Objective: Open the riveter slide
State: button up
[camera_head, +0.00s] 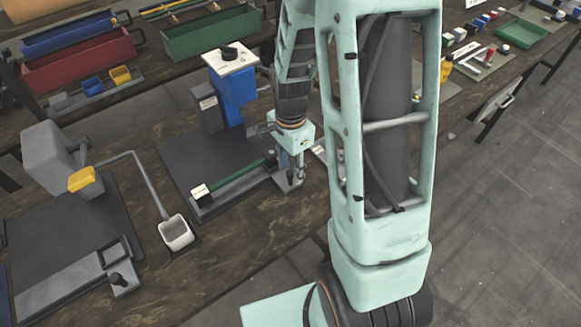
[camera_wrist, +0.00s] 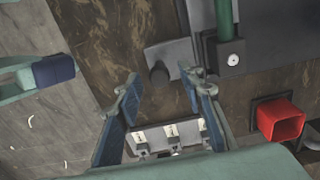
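The blue riveter (camera_head: 236,88) with a white top stands on a dark base plate (camera_head: 210,150) near the middle of the head view. Its grey slide end (camera_head: 289,184) lies at the right end of the base's front edge, partly hidden by my gripper (camera_head: 294,165). In the wrist view the slide end (camera_wrist: 183,53) carries a dark round knob (camera_wrist: 159,76). My gripper (camera_wrist: 163,85) is open, its two blue fingers spread on either side of the knob. I cannot tell whether a finger touches the knob.
A green bar (camera_head: 238,177) with a pale end block (camera_head: 200,192) lies along the base's front. A second riveter (camera_head: 55,160) stands at left with a white cup (camera_head: 176,232). Bins line the back.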

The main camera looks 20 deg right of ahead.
notch_tip(320, 180, up, 12)
dwell(0.7)
dwell(0.4)
